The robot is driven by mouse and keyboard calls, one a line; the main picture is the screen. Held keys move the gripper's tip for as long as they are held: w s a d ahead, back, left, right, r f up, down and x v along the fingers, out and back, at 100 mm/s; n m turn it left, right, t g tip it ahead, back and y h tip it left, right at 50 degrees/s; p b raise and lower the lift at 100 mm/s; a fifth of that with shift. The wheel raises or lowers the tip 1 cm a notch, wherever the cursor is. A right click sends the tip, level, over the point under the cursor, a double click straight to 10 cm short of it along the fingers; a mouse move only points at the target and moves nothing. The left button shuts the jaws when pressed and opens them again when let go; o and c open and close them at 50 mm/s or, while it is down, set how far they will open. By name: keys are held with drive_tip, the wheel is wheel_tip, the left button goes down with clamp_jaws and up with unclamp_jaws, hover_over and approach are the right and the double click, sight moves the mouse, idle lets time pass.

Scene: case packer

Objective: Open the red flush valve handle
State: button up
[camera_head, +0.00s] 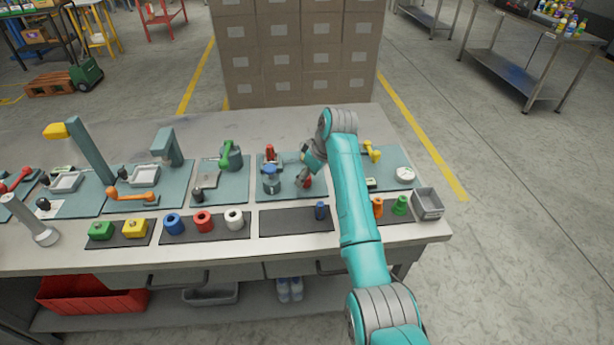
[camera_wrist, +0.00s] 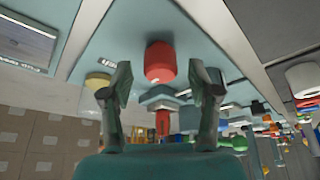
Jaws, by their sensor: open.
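In the head view a red upright part (camera_head: 269,152) stands on a grey-blue body on the middle teal mat. A second red part (camera_head: 306,182) shows low beside my gripper (camera_head: 304,168), partly hidden by it. I cannot tell for sure which is the flush valve handle. In the wrist view my gripper (camera_wrist: 160,98) is open, its two fingers apart. A red rounded cylinder (camera_wrist: 160,62) shows between and beyond the fingertips; I cannot tell whether they touch it. Another red upright piece (camera_wrist: 162,123) shows further down, behind a grey-blue block.
A yellow handle (camera_head: 371,151) and a grey bin (camera_head: 428,204) are to the right. A dark tray (camera_head: 285,222) with a blue peg (camera_head: 320,211) lies in front. Stacked boxes (camera_head: 300,55) stand behind the table.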

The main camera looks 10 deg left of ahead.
drive_tip(key=shift+a+f, duration=0.15)
drive_tip(key=shift+f, duration=0.25)
drive_tip(key=c, duration=1.1)
drive_tip(key=shift+c, duration=0.2)
